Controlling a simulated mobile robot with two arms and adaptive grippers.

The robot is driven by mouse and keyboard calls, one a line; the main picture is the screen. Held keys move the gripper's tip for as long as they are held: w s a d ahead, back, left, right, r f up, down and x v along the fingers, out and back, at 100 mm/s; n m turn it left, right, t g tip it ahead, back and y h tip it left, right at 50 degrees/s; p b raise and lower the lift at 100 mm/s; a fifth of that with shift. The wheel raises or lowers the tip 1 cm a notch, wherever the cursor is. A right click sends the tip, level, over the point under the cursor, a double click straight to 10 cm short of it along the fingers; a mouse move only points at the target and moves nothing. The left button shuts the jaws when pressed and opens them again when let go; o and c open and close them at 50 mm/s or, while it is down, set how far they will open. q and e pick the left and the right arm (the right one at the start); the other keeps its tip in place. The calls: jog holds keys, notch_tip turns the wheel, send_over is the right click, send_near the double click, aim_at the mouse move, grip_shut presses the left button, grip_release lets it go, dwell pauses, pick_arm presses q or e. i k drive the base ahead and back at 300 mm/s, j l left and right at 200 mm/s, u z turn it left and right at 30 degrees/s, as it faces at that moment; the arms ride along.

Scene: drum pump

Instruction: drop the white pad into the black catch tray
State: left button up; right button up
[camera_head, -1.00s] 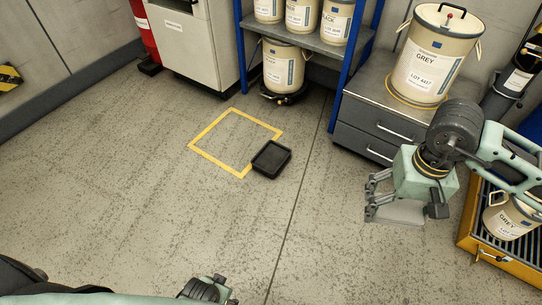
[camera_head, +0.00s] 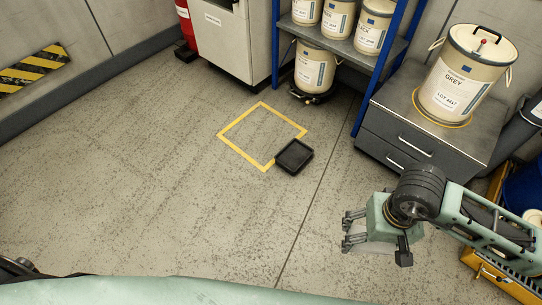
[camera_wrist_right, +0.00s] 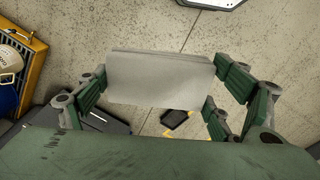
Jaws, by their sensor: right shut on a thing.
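The black catch tray (camera_head: 294,156) lies on the floor at the right corner of a yellow taped square. It also shows small in the right wrist view (camera_wrist_right: 175,118), below the pad. My right gripper (camera_head: 354,233) is shut on the white pad (camera_wrist_right: 160,78), which spans between its fingers. In the head view the pad (camera_head: 372,247) shows partly under the gripper. The gripper is in the air, to the right of the tray and nearer to me, apart from it. My left gripper is not clearly visible; only a dark piece of my arm shows at the lower left.
The yellow taped square (camera_head: 232,145) encloses bare floor. A grey drawer cabinet (camera_head: 405,140) with a grey-paint drum (camera_head: 466,75) stands at right. A blue-framed shelf (camera_head: 362,62) with drums is behind the tray. An orange pallet (camera_head: 495,277) is at lower right. The left floor is clear.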

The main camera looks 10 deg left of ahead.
aim_at(296, 158)
jog(key=i+l+u, duration=0.2)
jog(key=i+u, duration=0.2)
jog(key=i+l+u, duration=0.5)
jog(key=u, duration=0.25)
jog(key=i+l, duration=0.15)
jog(key=l, duration=0.2)
jog(key=i+l, duration=0.35)
jog(key=l, duration=0.3)
jog(key=i+l+u, duration=0.1)
jog(key=l, duration=0.25)
jog(key=i, duration=0.05)
